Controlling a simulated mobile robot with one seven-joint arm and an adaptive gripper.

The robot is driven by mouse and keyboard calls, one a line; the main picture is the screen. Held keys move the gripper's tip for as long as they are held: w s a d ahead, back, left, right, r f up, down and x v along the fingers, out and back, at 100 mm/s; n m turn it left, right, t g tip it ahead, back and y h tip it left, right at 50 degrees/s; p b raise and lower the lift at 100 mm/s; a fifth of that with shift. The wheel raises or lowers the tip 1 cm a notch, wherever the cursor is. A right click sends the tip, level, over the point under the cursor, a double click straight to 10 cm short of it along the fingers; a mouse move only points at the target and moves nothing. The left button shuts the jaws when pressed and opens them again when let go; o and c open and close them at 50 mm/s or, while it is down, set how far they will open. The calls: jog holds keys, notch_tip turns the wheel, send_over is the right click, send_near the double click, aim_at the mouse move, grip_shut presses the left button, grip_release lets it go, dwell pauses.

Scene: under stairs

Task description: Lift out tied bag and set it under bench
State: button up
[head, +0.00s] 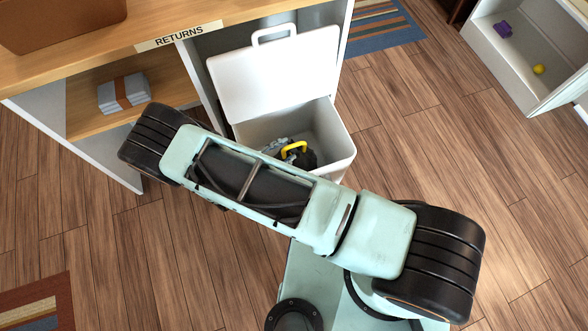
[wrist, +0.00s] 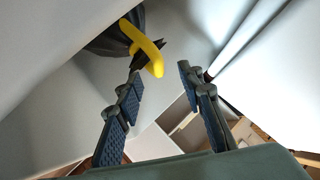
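The tied bag (head: 306,158) is dark, with a yellow loop (head: 294,148) at its top, and sits inside an open white bin (head: 337,140). In the wrist view the dark bag (wrist: 112,40) is at the upper left, and its yellow loop (wrist: 143,47) reaches down near the fingertips. My gripper (wrist: 160,72) is open, with no object held between its fingers. Whether the left finger touches the bag's tie, I cannot tell. In the head view my arm hides the gripper and part of the bin. The bench (head: 180,20) is a wooden counter with a "RETURNS" label.
The bin's lid (head: 278,75) stands open behind it. A grey bundle (head: 124,93) lies on the shelf (head: 90,115) under the counter. A white open unit (head: 500,60) at the upper right holds small purple and yellow items. Wooden floor is clear at right.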

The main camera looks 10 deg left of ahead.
aim_at(291, 147)
jog(key=b+x, duration=0.1)
jog(key=x, duration=0.2)
jog(key=shift+w+f, duration=0.15)
jog(key=shift+f, duration=0.2)
jog(key=shift+r, duration=0.1)
grip_shut()
jog(key=shift+d, duration=0.1)
jog(key=shift+w+r, duration=0.1)
